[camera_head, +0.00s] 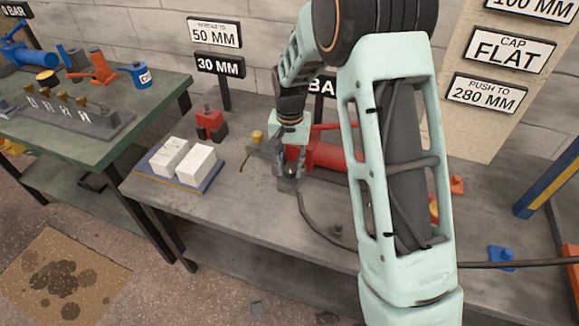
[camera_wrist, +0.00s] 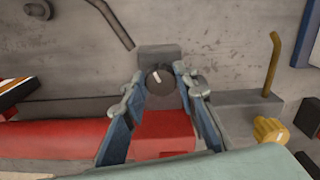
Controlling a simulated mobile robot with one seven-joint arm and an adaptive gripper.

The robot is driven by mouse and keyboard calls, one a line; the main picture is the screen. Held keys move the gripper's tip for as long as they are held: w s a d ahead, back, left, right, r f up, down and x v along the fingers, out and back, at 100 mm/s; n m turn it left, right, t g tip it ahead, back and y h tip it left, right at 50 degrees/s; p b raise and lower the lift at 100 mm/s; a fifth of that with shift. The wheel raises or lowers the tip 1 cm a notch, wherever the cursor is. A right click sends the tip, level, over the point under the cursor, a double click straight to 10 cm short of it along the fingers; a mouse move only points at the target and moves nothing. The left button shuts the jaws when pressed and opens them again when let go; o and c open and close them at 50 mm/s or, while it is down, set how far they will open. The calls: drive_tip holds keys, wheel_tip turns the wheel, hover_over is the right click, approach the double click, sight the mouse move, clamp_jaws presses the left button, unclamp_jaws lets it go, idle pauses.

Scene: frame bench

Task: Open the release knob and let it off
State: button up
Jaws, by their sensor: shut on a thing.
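The release knob (camera_wrist: 160,80) is a dark round knob with a white mark on its face. It sits on a small grey block (camera_wrist: 159,53) at the end of a red cylinder (camera_wrist: 168,124). My gripper (camera_head: 288,168) is at this block in the head view, at the left end of the red cylinder (camera_head: 330,157). In the wrist view its two blue-grey fingers are closed on the knob from both sides. The white mark leans slightly from upright. In the head view the fingers mostly hide the knob.
A yellow knob (camera_wrist: 270,131) and a bent yellow lever (camera_wrist: 275,65) stand close beside my gripper. A dark hose (camera_head: 318,226) runs over the bench from near the block. White boxes (camera_head: 195,164) lie on a blue board to the left. The bench front is clear.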

sight(291, 170)
drive_tip(key=n, duration=0.5)
drive_tip(key=shift+d+n, duration=0.1)
drive_tip(key=shift+n, duration=0.2)
drive_tip(key=n, duration=0.4)
drive_tip(key=shift+n+p, duration=0.4)
drive_tip(key=shift+w, duration=0.1)
drive_tip(key=o, duration=1.2)
drive_tip(key=shift+c, duration=0.2)
wheel_tip(291, 170, up, 12)
drive_tip(key=shift+d, duration=0.1)
